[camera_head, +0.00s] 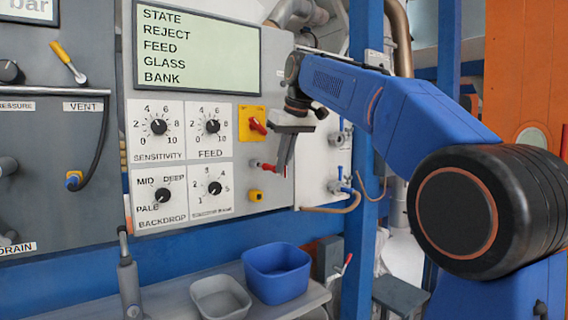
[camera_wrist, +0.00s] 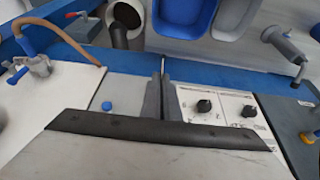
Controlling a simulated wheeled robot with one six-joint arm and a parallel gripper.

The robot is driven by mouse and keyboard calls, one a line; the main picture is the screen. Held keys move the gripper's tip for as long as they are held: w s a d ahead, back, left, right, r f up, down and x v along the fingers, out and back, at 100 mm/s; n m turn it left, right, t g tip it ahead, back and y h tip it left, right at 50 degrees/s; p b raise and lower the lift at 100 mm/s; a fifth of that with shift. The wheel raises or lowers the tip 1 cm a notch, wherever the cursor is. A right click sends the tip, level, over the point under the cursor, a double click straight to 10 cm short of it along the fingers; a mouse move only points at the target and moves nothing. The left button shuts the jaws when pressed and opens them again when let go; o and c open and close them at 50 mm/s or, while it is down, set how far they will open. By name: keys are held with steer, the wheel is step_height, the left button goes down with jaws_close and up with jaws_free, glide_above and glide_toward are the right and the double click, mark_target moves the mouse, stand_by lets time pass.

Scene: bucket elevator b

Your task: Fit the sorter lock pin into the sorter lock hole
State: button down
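My gripper (camera_head: 287,168) hangs in front of the right part of the grey control panel (camera_head: 225,108), its fingers pointing down. In the wrist view my gripper's two dark fingers (camera_wrist: 162,84) stand close together. A thin pale rod (camera_wrist: 163,63) shows in line with the narrow gap between them. I cannot tell whether it is the sorter lock pin, held, or something behind. A small red-handled part (camera_head: 268,167) sticks out of the panel just left of the fingers in the head view. A yellow part (camera_head: 255,195) sits below it. I cannot make out the lock hole.
The panel carries several black dials (camera_head: 158,127), a display (camera_head: 197,47) and a red-and-yellow switch (camera_head: 252,123). A blue bin (camera_head: 277,275) and a grey bin (camera_head: 220,298) stand on a shelf below. A blue post (camera_head: 360,130) and pipes stand to the right.

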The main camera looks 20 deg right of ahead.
mark_target(272, 168)
steer(key=shift+w+a, duration=0.3)
steer(key=shift+w, duration=0.65)
steer(key=shift+w+a, duration=0.3)
steer(key=shift+w, duration=0.6)
steer(key=c, duration=1.9)
jaws_free()
steer(key=shift+c, duration=0.2)
